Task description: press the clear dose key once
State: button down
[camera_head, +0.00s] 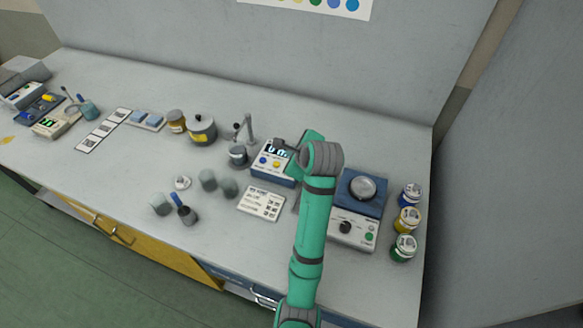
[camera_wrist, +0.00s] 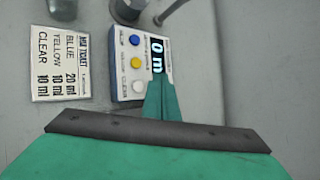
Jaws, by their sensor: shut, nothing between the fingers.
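The dosing unit (camera_head: 269,173) is a white and blue box with a lit display, near the middle of the bench. In the wrist view the unit (camera_wrist: 123,66) shows a blue key (camera_wrist: 134,41), a yellow key (camera_wrist: 136,62) and a white key (camera_wrist: 137,87) in a row; the label beside the white one seems to read clear. The display (camera_wrist: 157,56) shows a 0. My gripper (camera_wrist: 159,79) is shut and empty. Its green fingertips appear beside the white key, over the display's end; I cannot tell whether they touch. In the head view my arm hides the white key.
A printed card (camera_head: 262,203) lies in front of the unit; it lists blue, yellow and clear amounts in the wrist view (camera_wrist: 60,68). A spout with a dark cup (camera_head: 238,156) stands left. A stirrer or scale (camera_head: 354,228) and several paint jars (camera_head: 407,220) stand right.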

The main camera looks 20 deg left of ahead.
notch_tip(320, 180, down, 3)
jog(key=shift+f, duration=0.65)
dwell(0.8)
jog(key=shift+d, duration=0.15)
jog(key=shift+a, duration=0.2)
jog(key=shift+d+f, duration=0.15)
jog(key=shift+f, duration=0.05)
dwell(0.5)
jog(key=shift+f, duration=0.25)
jog(key=shift+w, duration=0.1)
